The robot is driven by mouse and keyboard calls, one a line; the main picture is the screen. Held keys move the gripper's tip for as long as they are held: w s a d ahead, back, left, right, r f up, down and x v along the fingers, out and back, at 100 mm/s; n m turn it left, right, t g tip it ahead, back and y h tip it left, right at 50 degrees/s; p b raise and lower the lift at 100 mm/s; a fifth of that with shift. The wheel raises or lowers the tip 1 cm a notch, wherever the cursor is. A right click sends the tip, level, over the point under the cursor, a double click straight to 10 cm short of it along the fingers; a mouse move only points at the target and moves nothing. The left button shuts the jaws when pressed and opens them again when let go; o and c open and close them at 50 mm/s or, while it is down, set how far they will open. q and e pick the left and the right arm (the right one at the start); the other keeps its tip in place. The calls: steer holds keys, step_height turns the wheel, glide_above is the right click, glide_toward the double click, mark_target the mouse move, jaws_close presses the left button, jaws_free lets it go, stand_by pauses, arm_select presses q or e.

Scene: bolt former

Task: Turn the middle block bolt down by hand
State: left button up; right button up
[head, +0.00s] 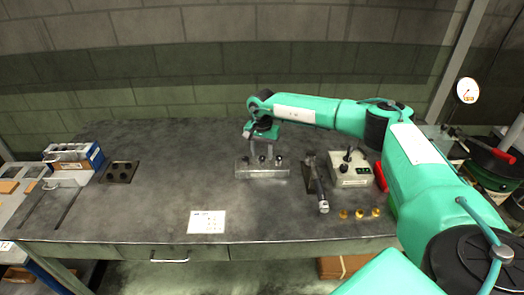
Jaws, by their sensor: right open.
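A grey metal block (262,173) lies on the middle of the dark workbench. Three dark bolt heads stand in a row along its top; the middle bolt (262,159) is under my gripper. My right gripper (261,152) points down over the block from behind, with its fingers apart at about the middle bolt. I cannot tell whether the fingers are around the bolt or touching it. My left gripper is not in view.
Right of the block are a dark tool with a metal end (322,205), a beige control box (350,170), brass pieces (359,213) and a red object (381,177). A white card (206,222) lies in front. A dark holed plate (120,171) sits left. Bench between is clear.

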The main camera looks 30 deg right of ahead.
steer(key=shift+f, duration=0.6)
jaws_close()
steer(key=shift+m, duration=0.3)
